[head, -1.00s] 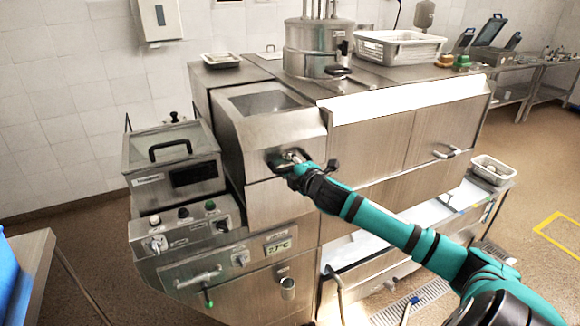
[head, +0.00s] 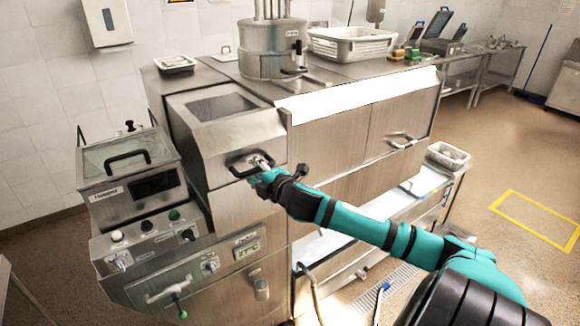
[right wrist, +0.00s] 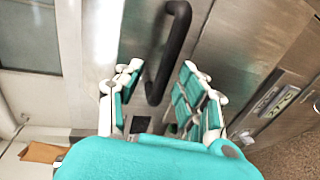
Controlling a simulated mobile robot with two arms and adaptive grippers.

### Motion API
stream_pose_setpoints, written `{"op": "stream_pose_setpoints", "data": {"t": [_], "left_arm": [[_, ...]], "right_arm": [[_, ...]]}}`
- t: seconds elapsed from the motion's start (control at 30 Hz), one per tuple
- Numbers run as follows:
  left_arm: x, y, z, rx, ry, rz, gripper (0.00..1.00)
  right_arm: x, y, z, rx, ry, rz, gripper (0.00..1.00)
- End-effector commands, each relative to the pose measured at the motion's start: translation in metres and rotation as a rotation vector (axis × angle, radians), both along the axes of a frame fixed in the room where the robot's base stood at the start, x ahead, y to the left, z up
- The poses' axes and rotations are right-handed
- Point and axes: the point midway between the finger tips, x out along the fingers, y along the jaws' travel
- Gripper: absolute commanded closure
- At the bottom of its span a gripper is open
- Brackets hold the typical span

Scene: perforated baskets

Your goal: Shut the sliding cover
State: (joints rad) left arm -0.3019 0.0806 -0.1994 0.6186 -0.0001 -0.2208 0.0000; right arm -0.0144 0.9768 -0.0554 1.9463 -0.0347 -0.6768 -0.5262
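The sliding cover appears to be the steel front piece (head: 225,137) of the tall machine, with a black bar handle (head: 236,163) on its face. A dark grey rectangle (head: 218,106) shows in the sloping top behind it; I cannot tell whether it is glass or an opening. My right gripper (head: 262,174) is at the right end of the handle. In the right wrist view the black handle (right wrist: 168,55) runs between the spread fingers of my right gripper (right wrist: 160,95), with gaps on both sides. The left gripper is not in view.
A lidded unit with its own black handle (head: 128,160) stands left of the machine, above a control panel (head: 145,238). A steel pot (head: 272,52) and a perforated basket (head: 350,44) stand on top. Open floor (head: 490,170) lies to the right.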

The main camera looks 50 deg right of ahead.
Motion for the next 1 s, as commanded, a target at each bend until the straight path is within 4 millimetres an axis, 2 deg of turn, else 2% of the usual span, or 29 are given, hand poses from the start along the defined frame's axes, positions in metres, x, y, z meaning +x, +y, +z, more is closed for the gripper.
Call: {"op": "stream_pose_setpoints", "data": {"t": [1.0], "left_arm": [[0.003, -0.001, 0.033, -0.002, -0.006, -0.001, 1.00]], "right_arm": [[-0.069, 0.017, 0.016, 0.003, 0.002, 0.001, 0.62]]}}
